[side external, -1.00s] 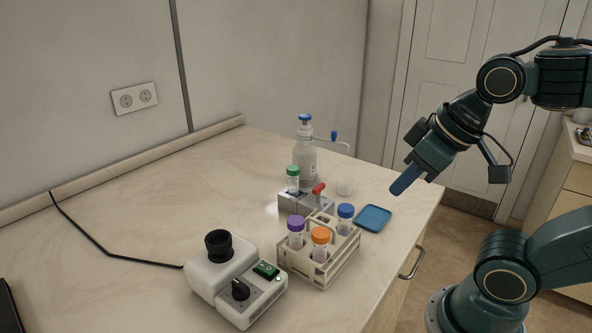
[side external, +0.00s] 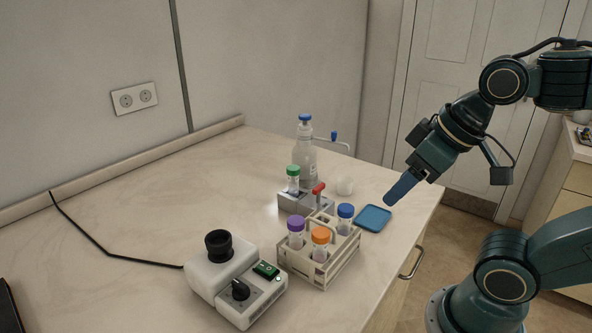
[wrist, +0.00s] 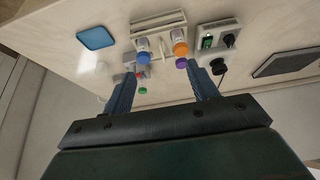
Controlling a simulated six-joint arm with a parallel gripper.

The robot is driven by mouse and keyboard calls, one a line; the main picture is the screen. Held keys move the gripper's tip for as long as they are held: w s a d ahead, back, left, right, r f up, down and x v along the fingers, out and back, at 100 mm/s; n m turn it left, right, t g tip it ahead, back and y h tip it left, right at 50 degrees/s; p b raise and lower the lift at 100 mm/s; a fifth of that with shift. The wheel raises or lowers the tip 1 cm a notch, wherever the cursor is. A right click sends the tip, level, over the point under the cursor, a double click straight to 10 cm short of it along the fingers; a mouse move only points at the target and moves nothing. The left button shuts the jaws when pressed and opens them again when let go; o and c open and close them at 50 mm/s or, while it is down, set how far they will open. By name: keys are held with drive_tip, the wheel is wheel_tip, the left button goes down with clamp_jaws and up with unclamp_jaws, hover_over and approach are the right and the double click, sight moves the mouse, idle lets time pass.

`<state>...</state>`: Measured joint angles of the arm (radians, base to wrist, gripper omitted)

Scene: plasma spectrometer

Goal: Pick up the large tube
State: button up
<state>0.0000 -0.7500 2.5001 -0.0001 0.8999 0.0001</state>
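Tubes with purple (side external: 296,231), orange (side external: 320,243) and blue (side external: 345,217) caps stand upright in a pale rack (side external: 318,272). A green-capped tube (side external: 293,178) stands in a grey block (side external: 290,203) behind it. I cannot tell which one the task calls large. My gripper (side external: 390,200) hangs above the table's right side, near a blue tray, apart from every tube. The wrist view shows its two fingers (wrist: 161,73) spread wide with nothing between them. There the blue (wrist: 143,47), orange (wrist: 180,48), purple (wrist: 182,63) and green (wrist: 143,90) caps appear beyond the fingertips.
The blue tray (side external: 374,218) lies right of the rack. A white device (side external: 235,283) with a black eyepiece and knob stands at its left.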

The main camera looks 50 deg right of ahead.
drive_tip(key=shift+w+r, duration=0.1)
drive_tip(key=w+r+n, duration=0.2)
drive_tip(key=w+r, duration=0.1)
drive_tip(key=w, duration=0.4)
drive_tip(key=n+g+y, duration=0.2)
drive_tip(key=n+y, duration=0.1)
drive_tip(key=n, duration=0.4)
hover_over(294, 168)
drive_tip(key=s+d, duration=0.3)
wheel_tip(294, 168, down, 6)
drive_tip(key=shift+x, duration=4.45)
drive_tip(key=shift+s+d+f, duration=0.1)
drive_tip(key=shift+d+f, duration=0.05)
drive_tip(key=shift+x, duration=2.55)
drive_tip(key=shift+s, duration=0.2)
